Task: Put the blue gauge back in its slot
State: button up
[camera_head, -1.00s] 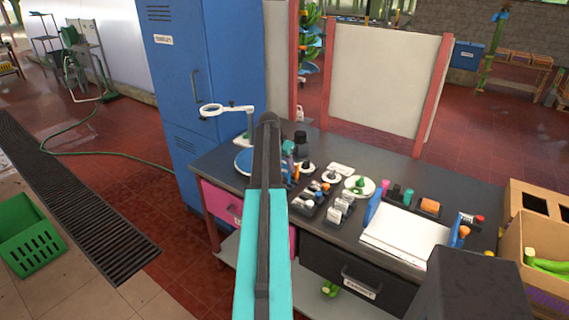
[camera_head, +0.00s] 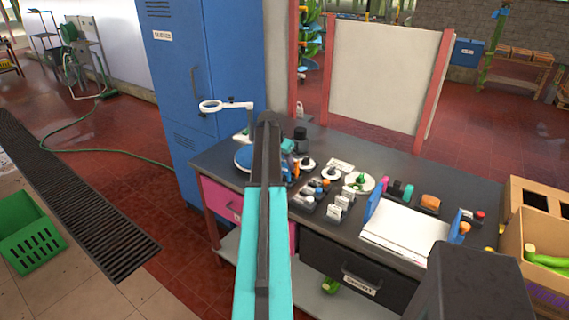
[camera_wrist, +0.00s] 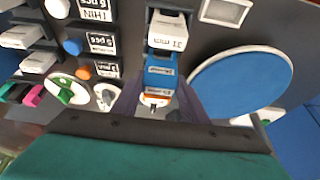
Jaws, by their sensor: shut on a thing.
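The blue gauge (camera_wrist: 159,76) shows in the wrist view between the two fingers of my gripper (camera_wrist: 157,90), which is shut on it. It lines up with a white gauge marked 31 mm (camera_wrist: 167,32) in a dark rack (camera_wrist: 151,16). I cannot tell whether the blue gauge is down in a slot or just above it. A small white and orange piece (camera_wrist: 155,98) shows just below it in the picture. In the head view my arm hides most of the gripper, and a blue patch (camera_head: 290,165) shows beside it.
A round blue disc (camera_wrist: 238,85) lies right of the rack in the wrist view. Other labelled racks (camera_wrist: 100,42) and a round white piece with a green top (camera_wrist: 66,88) lie to the left. In the head view a magnifier stand (camera_head: 228,105) and open binder (camera_head: 403,235) flank the work area.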

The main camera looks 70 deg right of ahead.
jog(key=shift+f+b, duration=0.55)
jog(key=shift+f, duration=0.55)
jog(key=o, duration=1)
jog(key=shift+o, duration=0.2)
jog(key=b+v, duration=0.3)
jog(key=v, duration=1.1)
jog(key=shift+b, duration=0.35)
jog(key=shift+f, duration=0.1)
